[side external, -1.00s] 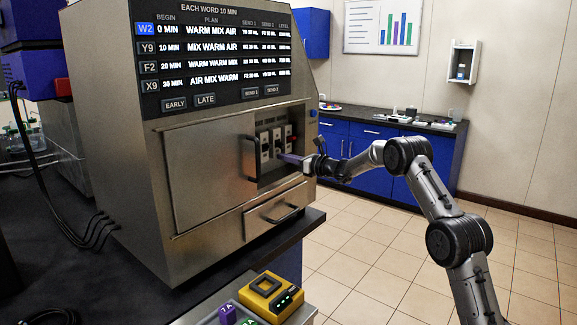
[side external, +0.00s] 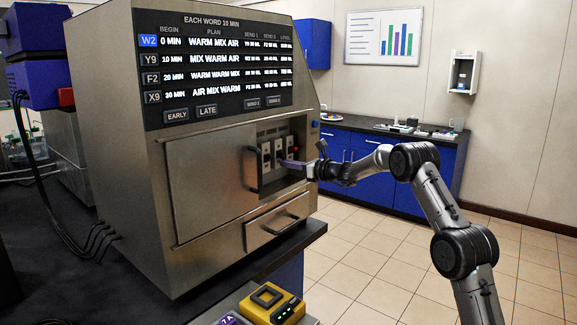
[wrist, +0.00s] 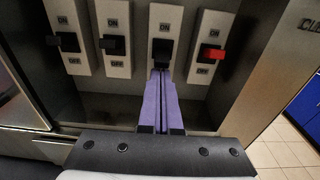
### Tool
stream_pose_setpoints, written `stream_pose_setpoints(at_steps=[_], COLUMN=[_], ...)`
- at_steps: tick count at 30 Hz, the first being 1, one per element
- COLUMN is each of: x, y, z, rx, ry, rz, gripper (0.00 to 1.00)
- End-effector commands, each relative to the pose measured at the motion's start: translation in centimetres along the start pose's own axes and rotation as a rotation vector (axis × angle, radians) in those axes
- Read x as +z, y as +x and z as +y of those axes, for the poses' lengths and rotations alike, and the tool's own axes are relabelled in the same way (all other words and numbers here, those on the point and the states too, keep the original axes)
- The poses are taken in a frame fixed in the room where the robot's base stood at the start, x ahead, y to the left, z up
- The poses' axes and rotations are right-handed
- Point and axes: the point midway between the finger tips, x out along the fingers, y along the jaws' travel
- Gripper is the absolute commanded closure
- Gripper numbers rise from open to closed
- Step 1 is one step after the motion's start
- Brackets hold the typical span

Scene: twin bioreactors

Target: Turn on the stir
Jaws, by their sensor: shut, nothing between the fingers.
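A row of several toggle switches sits in an open recess, each on a pale plate marked ON at the top. Three have black levers: the far-left switch (wrist: 68,42), the second switch (wrist: 113,45) and the third switch (wrist: 162,50). The far-right switch (wrist: 213,54) has a red lever. My gripper (wrist: 160,74) is shut and empty, its purple fingers together just below the third lever; I cannot tell whether they touch it. The fingers hide that plate's lower mark. No stir label is readable. In the side view my gripper (side external: 283,163) reaches into the recess.
The steel cabinet (side external: 205,190) has a sliding-type door with a handle (side external: 252,170) left of the recess, and a drawer (side external: 276,222) below. A screen (side external: 215,65) shows a timed plan. A yellow device (side external: 270,303) stands in front. Floor at right is clear.

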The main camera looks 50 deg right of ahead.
Motion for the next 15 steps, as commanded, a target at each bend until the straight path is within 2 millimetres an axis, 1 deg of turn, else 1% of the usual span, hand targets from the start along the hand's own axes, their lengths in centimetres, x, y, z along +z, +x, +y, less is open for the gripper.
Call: stream_pose_setpoints(at_steps=[15], x=[0.40], y=[-0.18], z=[-0.03], rx=[-0.001], ry=[-0.001], rz=[0.058], gripper=[1.00])
